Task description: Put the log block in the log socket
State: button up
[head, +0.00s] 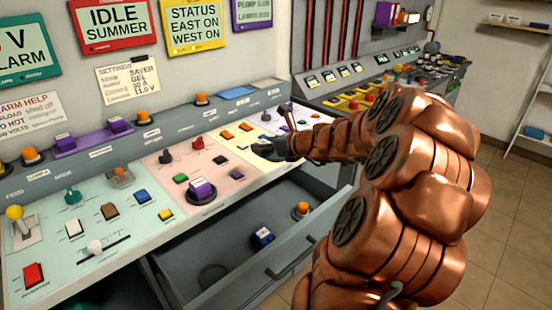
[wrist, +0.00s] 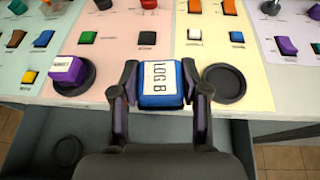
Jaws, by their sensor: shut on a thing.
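My gripper (wrist: 160,84) is shut on a blue block with a white top, the log block (wrist: 161,76), lettered "LOG B". In the head view my gripper (head: 271,150) is at the console's front edge, and the held block is hard to make out.
A purple block (head: 201,190) sits in another round socket on the pink panel. Below, an open drawer (head: 190,258) holds a blue block (head: 262,236), an orange-topped piece (head: 302,209) and a dark ring (head: 212,275). Buttons and switches crowd the console behind my gripper.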

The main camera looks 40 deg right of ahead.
jog(key=s+d+f+m+h, duration=0.1)
jog(key=s+d+f, duration=0.2)
jog(key=s+d, duration=0.5)
jog(key=w+d, duration=0.1)
jog(key=w, duration=0.4)
jog(key=w+d+f, duration=0.1)
jog(key=w, duration=0.3)
jog(key=w+d+p, duration=0.1)
jog(key=w, duration=0.4)
jog(key=shift+w+d+f, duration=0.2)
jog(key=shift+w, duration=0.1)
jog(key=shift+f, duration=1.7)
jog(key=shift+f, duration=0.2)
jog(key=o, duration=1.1)
jog(key=shift+o, duration=0.2)
jog(key=shift+r, duration=0.15)
